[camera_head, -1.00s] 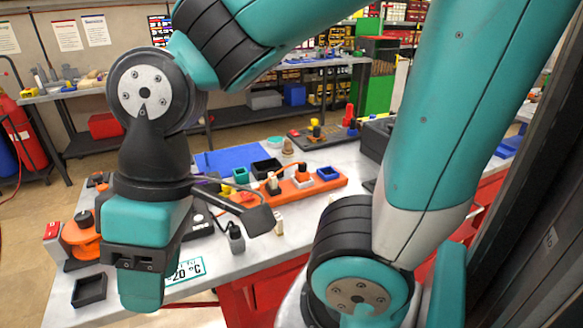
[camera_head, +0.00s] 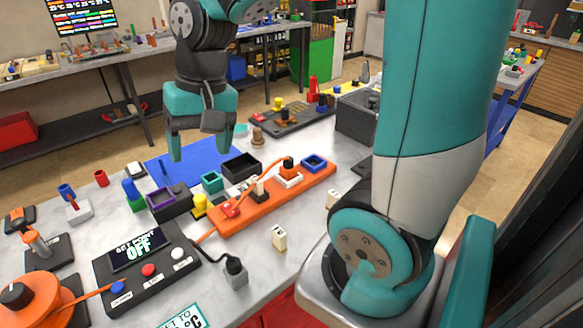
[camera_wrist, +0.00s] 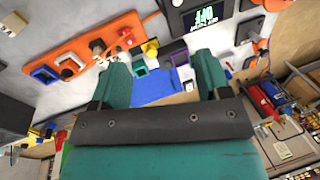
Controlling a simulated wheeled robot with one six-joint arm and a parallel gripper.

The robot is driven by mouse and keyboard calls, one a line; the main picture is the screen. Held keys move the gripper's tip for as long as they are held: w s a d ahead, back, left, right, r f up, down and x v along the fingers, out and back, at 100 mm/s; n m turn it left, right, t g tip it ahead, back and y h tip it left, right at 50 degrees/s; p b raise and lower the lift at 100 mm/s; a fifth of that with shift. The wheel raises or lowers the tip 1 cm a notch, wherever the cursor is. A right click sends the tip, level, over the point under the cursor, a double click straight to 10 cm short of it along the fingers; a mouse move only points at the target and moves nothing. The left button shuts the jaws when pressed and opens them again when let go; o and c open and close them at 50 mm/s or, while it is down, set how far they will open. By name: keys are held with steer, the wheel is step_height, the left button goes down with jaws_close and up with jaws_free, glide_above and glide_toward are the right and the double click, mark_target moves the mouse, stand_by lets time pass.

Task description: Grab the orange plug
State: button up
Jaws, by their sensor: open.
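The orange power strip (camera_head: 318,183) lies across the marble-topped bench in the head view. Near its far end a small orange plug with a dark top (camera_head: 289,166) stands on a white base, with an orange cord running from it. The strip (camera_wrist: 125,25) is at upper left in the wrist view, where I cannot clearly pick out the orange plug. My gripper (camera_head: 202,145) is open and empty, pointing down above the blue mat, left of and beyond the strip. Its two teal fingers (camera_wrist: 162,78) are wide apart in the wrist view.
A blue mat (camera_head: 165,170), a black bin (camera_head: 240,167) and a teal bin (camera_head: 212,182) lie beside the strip. A black set-point controller (camera_head: 140,265) stands at front left. A dark box (camera_head: 357,117) is at right.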

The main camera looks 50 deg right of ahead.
steer(key=w+d+f+m+h, duration=0.1)
steer(key=w+d+m, duration=0.1)
steer(key=d+m, duration=0.45)
steer(key=w+d+f+m, duration=0.2)
steer(key=d+m, duration=0.1)
steer(key=d, duration=0.6)
steer(key=m+g+h, duration=0.1)
steer(key=m, duration=0.6)
glide_toward(288, 158)
step_height(288, 158, down, 6)
steer(key=shift+s+d+f+p, duration=0.15)
steer(key=shift+f+p, duration=0.1)
steer(key=shift+p, duration=0.8)
steer(key=shift+a+f+p, duration=0.1)
steer(key=shift+f+p, duration=0.5)
steer(key=shift+f, duration=0.95)
steer(key=shift+a+f+p, duration=0.15)
steer(key=shift+f+p, duration=0.45)
steer(key=shift+f, duration=1)
steer(key=c, duration=1)
